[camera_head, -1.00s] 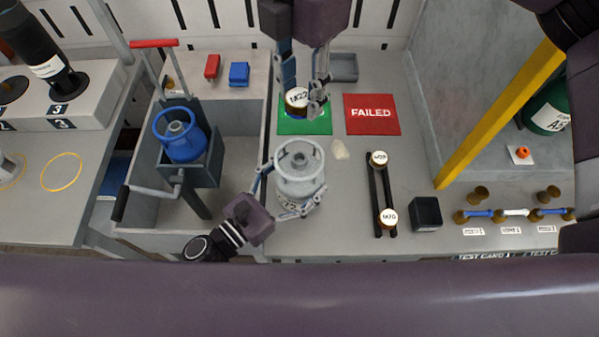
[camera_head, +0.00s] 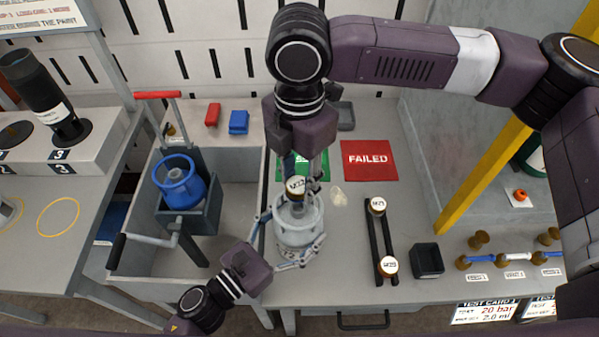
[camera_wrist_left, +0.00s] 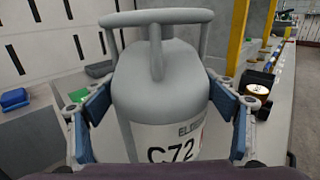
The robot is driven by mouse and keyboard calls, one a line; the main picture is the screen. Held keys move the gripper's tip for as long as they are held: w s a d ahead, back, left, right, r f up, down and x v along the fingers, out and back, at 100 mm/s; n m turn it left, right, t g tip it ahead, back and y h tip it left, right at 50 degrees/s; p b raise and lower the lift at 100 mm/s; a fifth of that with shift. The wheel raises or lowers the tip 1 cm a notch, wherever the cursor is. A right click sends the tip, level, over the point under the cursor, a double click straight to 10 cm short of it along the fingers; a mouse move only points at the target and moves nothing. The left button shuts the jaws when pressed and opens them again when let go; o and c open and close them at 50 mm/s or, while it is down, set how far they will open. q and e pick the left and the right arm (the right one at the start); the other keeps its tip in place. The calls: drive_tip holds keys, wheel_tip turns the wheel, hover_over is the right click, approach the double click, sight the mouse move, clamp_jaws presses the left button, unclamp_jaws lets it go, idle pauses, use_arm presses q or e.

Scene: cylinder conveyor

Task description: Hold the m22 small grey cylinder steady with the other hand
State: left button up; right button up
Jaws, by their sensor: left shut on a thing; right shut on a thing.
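The small grey cylinder (camera_head: 297,232) stands upright near the table's front left edge. In the left wrist view the grey cylinder (camera_wrist_left: 160,90) fills the middle, with its collar on top and a label reading C72. My left gripper (camera_head: 288,245) is shut around its body, with blue finger pads on both sides. My right gripper (camera_head: 304,182) points down from above, shut on the round white-topped M22 piece (camera_head: 296,186). That piece is over the cylinder's collar; I cannot tell whether it touches the neck.
Behind are a green pad (camera_head: 324,166), partly hidden, and a red FAILED pad (camera_head: 369,160). To the right are a black rack (camera_head: 376,235) with two white-topped pieces and a black box (camera_head: 427,260).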

sight(298, 195)
drive_tip(key=shift+f, duration=0.1)
drive_tip(key=shift+f, duration=0.95)
drive_tip(key=shift+f, duration=1.05)
idle(1.0)
drive_tip(key=o, duration=0.5)
drive_tip(key=c, duration=0.5)
drive_tip(key=o, duration=1)
drive_tip(key=shift+s+a, duration=0.15)
drive_tip(key=shift+c, duration=0.6)
